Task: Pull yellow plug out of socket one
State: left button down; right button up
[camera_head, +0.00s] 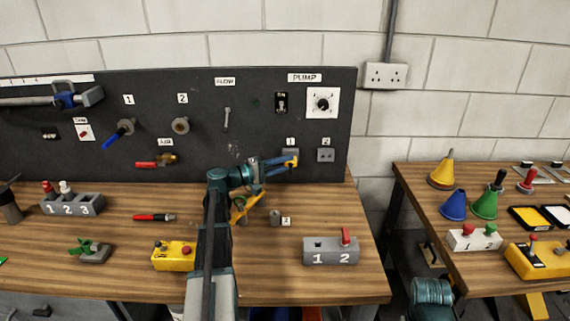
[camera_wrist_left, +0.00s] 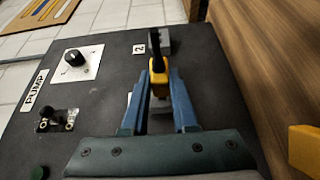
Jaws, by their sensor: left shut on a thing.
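My left gripper (camera_head: 291,163) is at the dark panel, just below the "1" label, shut on the yellow plug (camera_head: 294,157). In the left wrist view the plug (camera_wrist_left: 158,76) sits between the tips of the blue fingers (camera_wrist_left: 158,90). Socket one (camera_head: 290,152) is a grey block on the panel, partly hidden by the gripper. I cannot tell whether the plug is seated in it or just in front of it.
Socket two (camera_head: 326,155) is close on the right. The pump dial (camera_head: 322,103) and a switch (camera_head: 281,102) are above. On the bench below stand a grey block marked 1 and 2 (camera_head: 331,251) and a yellow button box (camera_head: 173,256).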

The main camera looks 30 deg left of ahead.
pick_arm(q)
jog(key=shift+s+d, duration=0.1)
jog(key=shift+s, duration=0.05)
jog(key=s+d, duration=0.1)
jog(key=s, duration=0.1)
jog(key=shift+s+d, duration=0.35)
dwell(0.3)
